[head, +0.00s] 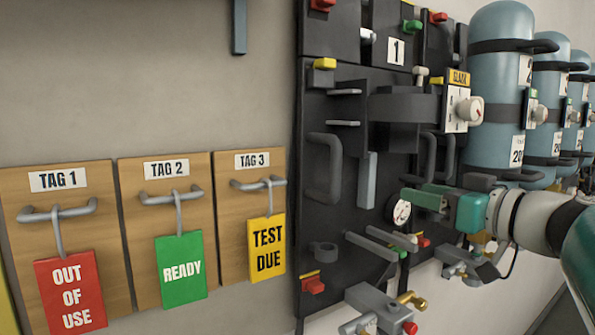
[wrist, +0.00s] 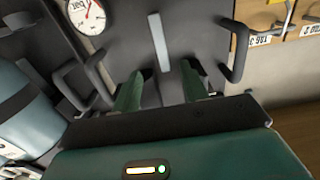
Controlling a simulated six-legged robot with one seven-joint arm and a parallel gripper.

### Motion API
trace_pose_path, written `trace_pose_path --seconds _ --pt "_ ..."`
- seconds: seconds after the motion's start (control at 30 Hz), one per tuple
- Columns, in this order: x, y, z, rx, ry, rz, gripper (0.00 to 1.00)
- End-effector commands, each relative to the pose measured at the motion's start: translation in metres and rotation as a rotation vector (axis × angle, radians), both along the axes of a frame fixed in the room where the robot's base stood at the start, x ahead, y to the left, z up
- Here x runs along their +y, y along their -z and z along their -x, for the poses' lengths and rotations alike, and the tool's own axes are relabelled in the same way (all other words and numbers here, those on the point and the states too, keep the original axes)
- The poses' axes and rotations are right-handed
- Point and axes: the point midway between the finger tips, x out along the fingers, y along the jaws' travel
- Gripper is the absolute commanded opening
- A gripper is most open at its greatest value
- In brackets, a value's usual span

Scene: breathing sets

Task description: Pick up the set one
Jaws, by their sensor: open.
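The black panel (head: 345,95) carries a white label "1" (head: 397,51). I see no blue cylinder on this panel, so I cannot tell which part is set one itself. A light grey vertical bar (head: 367,180) and a black handle (head: 323,168) are on the panel. My gripper (head: 415,197) is in front of the panel's lower right, close to the round gauge (head: 400,212). In the wrist view my gripper (wrist: 163,72) is open and empty, its two green fingers toward the panel. The bar (wrist: 158,45) shows between and beyond the fingertips, apparently apart from them.
A blue cylinder marked 2 (head: 500,75) stands right of the panel, with several more behind. Grey arms and a bracket (head: 380,308) stick out low on the panel. Tag boards hang left: OUT OF USE (head: 70,292), READY (head: 181,268), TEST DUE (head: 267,245).

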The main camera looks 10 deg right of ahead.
Motion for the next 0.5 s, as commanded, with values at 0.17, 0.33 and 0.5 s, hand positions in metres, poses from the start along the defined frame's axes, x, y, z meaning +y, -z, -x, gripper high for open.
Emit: trace_pose_path --seconds 0.17,0.33,0.5 --pt "0.014 0.000 -0.032 0.000 -0.003 0.001 0.44" --pt "0.023 0.000 -0.054 -0.002 -0.002 0.001 0.44" --pt "0.028 0.001 -0.066 -0.001 -0.001 0.001 0.44"
